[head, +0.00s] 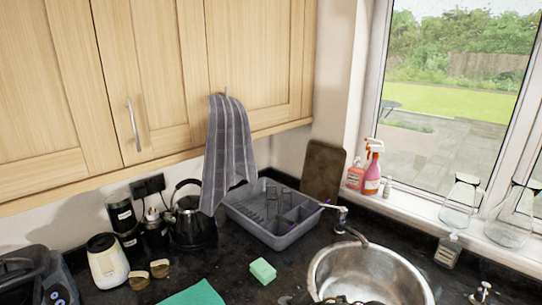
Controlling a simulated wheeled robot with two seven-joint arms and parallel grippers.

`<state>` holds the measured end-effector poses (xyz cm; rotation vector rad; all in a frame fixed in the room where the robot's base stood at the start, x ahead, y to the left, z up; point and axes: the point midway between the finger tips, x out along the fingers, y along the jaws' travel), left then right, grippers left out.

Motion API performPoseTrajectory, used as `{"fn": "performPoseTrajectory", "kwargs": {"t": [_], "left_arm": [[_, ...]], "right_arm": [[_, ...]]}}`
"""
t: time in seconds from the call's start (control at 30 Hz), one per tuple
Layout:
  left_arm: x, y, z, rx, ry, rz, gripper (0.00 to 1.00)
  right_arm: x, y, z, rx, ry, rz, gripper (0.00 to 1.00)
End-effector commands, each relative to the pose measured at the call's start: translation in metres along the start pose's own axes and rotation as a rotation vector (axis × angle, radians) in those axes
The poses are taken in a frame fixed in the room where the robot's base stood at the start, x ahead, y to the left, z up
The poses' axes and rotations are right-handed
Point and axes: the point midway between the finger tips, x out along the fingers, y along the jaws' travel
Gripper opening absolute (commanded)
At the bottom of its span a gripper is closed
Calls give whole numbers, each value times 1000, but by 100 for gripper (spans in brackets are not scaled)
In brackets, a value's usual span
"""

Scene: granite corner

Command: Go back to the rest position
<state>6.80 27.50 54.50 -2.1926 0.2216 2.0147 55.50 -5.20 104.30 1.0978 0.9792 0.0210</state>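Neither of my grippers can be made out in the head view. A small dark shape (345,300) shows at the bottom edge, at the near rim of the sink, and I cannot tell what it is. A grey striped towel (229,150) hangs from a hook on the wooden wall cabinet (160,70). Its lower end hangs in front of the kettle and the dish rack.
On the dark counter are a black kettle (190,222), a grey dish rack (272,240), a cream jar (106,262), a green sponge (263,271) and a teal cloth (195,296). A round steel sink (368,265) lies right. Bottles (371,180) and glass vessels (459,203) line the windowsill.

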Motion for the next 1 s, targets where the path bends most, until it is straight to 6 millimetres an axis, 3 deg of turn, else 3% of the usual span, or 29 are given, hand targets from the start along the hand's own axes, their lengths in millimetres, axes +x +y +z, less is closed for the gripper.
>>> {"fn": "performPoseTrajectory", "kwargs": {"t": [0.03, 0.1, 0.17, 0.4, 0.7, 0.97, 1.0], "left_arm": [[0, -1, -2, 0, 3, -1, 36], [0, -1, -4, 0, 6, -1, 36], [0, -1, -5, 0, 7, -1, 36], [0, -1, -4, 0, 7, -1, 36], [0, 0, -4, 0, 6, -1, 36], [0, 0, -4, 0, 6, -1, 36], [6, 0, -3, 0, 6, -1, 36]], "right_arm": [[-6, -14, -16, 150, -8, 9, 43], [-19, -31, -25, 378, -45, 16, 43], [-32, -50, -30, 578, -84, 9, 43], [-100, -153, -38, 1301, -302, -87, 43], [-170, -240, -55, 1776, -535, -195, 43], [-226, -291, -75, 2044, -717, -265, 43], [-210, -301, -73, 2040, -716, -268, 43]]}}
